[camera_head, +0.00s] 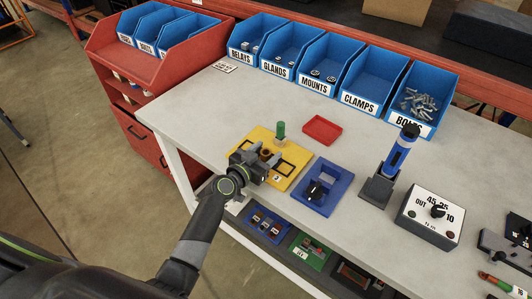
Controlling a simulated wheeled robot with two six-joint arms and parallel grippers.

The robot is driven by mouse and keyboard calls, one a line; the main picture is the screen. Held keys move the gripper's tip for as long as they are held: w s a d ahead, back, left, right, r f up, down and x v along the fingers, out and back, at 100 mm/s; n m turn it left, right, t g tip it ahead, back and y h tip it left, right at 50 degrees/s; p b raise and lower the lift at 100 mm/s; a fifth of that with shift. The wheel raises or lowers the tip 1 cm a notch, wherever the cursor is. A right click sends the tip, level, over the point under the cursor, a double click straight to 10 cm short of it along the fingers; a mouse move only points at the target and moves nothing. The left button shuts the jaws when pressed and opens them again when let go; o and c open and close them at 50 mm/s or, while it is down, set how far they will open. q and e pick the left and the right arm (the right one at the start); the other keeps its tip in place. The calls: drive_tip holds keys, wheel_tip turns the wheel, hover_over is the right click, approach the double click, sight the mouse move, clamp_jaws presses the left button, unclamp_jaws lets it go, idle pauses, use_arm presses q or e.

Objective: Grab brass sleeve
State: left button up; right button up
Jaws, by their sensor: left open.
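A small brownish, brass-like ring (265,152), which looks like the brass sleeve, sits on the yellow board (292,177) on the table. My left gripper (256,160) is open over the near left part of that board, right beside the ring. The gripper hides part of the board and of the ring, and I cannot tell whether the ring is between the fingers. A green peg (281,131) stands upright on the board behind the ring. My right gripper is not in view.
A blue and black tool stands in a dark holder (376,190); a white dial box (430,216) is farther right. Labelled blue bins (369,80) line the table's back.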

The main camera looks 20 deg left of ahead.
use_arm(q)
drive_tip(key=shift+w, duration=0.15)
drive_tip(key=c, duration=1.1)
drive_tip(key=shift+o, duration=0.2)
drive_tip(key=shift+r, duration=0.1)
